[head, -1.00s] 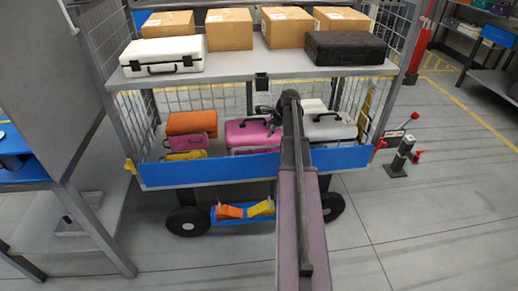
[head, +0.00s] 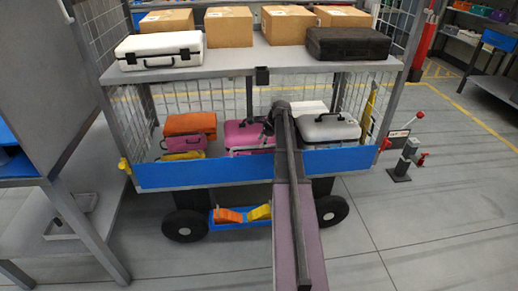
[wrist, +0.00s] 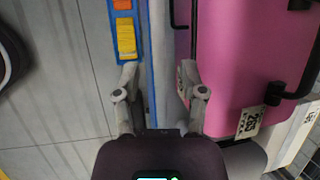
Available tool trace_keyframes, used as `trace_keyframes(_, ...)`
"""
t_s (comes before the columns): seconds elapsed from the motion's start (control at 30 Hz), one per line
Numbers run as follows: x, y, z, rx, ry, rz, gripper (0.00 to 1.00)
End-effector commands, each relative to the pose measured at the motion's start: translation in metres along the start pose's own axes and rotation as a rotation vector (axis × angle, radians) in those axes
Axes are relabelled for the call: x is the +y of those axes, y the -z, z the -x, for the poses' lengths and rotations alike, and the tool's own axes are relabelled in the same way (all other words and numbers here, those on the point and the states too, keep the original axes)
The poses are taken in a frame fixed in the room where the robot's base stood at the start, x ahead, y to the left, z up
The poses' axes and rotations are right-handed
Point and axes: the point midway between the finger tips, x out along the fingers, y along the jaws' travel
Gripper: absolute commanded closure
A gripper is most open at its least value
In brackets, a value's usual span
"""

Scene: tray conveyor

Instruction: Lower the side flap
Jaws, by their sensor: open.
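The side flap is the long blue panel (head: 210,173) along the front of the cart's lower shelf. It stands upright in front of the cases. My gripper (head: 268,122) is above and behind the flap's top edge, near the pink case (head: 248,134), and my arm partly hides it. In the wrist view my gripper (wrist: 157,82) is open, with one finger on each side of a thin blue edge (wrist: 150,60) that looks like the flap's top. The pink case (wrist: 235,60) lies close beside the right finger. I cannot tell whether either finger touches the flap.
The upper shelf (head: 225,69) overhangs with boxes and cases. Orange and yellow chocks (head: 229,215) lie in a blue tray below the flap. Floor at right is mostly clear.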

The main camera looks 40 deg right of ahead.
Motion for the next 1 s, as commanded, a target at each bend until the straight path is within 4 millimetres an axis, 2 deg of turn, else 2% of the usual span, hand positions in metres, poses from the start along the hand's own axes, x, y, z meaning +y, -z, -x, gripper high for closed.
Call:
trace_keyframes(0.03, 0.000, 0.001, -0.007, 0.000, 0.000, 0.001, 0.46)
trace_keyframes(0.23, 0.000, 0.000, -0.018, 0.000, 0.000, 0.001, 0.46)
trace_keyframes(0.73, 0.000, 0.000, -0.021, 0.000, 0.000, 0.000, 0.46)
trace_keyframes(0.77, 0.000, 0.000, -0.021, 0.000, 0.000, 0.000, 0.52)
trace_keyframes(0.9, 0.000, 0.000, -0.021, 0.000, 0.000, 0.000, 0.94)
trace_keyframes(0.93, 0.000, 0.000, -0.021, 0.000, 0.000, 0.000, 1.00)
trace_keyframes(1.0, 0.000, 0.000, -0.021, 0.000, 0.000, 0.000, 1.00)
